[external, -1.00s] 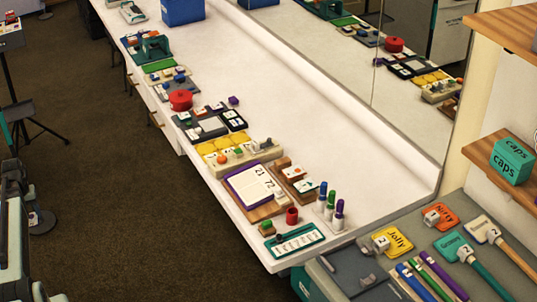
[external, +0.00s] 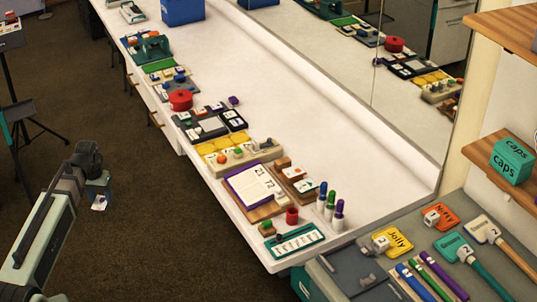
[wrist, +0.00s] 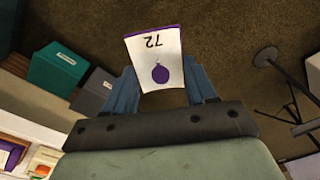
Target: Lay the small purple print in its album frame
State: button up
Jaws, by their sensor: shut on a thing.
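My gripper (external: 98,192) is shut on the small print (wrist: 152,62), a white card with a purple top edge, a purple round picture and an upside-down 72 in the wrist view. The print also shows as a small pale patch (external: 99,203) below the fingers in the external view. It hangs in the air over the brown floor, left of the counter. The album (external: 252,187), with white pages marked 21 and 72 and a purple border, lies open on a wooden board on the counter, well right of my gripper. Its frame's details are too small to tell.
A red cup (external: 292,215), a teal tray (external: 295,241) and several capped markers (external: 330,203) stand near the album. A yellow-topped box set (external: 222,150) lies behind it. The counter's back strip (external: 330,140) is clear. A tripod (external: 22,130) stands at left.

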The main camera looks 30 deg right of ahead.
jog(key=s+d+r+m, duration=0.15)
jog(key=s+d, duration=0.25)
jog(key=d, duration=0.5)
jog(key=s+d+r+m, duration=0.15)
jog(key=s+d, duration=0.25)
jog(key=d, duration=0.4)
notch_tip(320, 180, up, 6)
jog(key=f+m+h, duration=0.1)
jog(key=m, duration=0.5)
send_over(256, 191)
jog(key=shift+w+a+r, duration=0.1)
jog(key=shift+a+r, duration=0.15)
jog(key=shift+a, duration=0.15)
jog(key=shift+a+f+m, duration=0.1)
jog(key=shift+a+m, duration=0.05)
jog(key=shift+m, duration=0.85)
jog(key=shift+d+f, duration=0.2)
jog(key=shift+f, duration=1.15)
jog(key=shift+d+f, duration=0.2)
jog(key=shift+f, duration=1.15)
jog(key=o, duration=1.1)
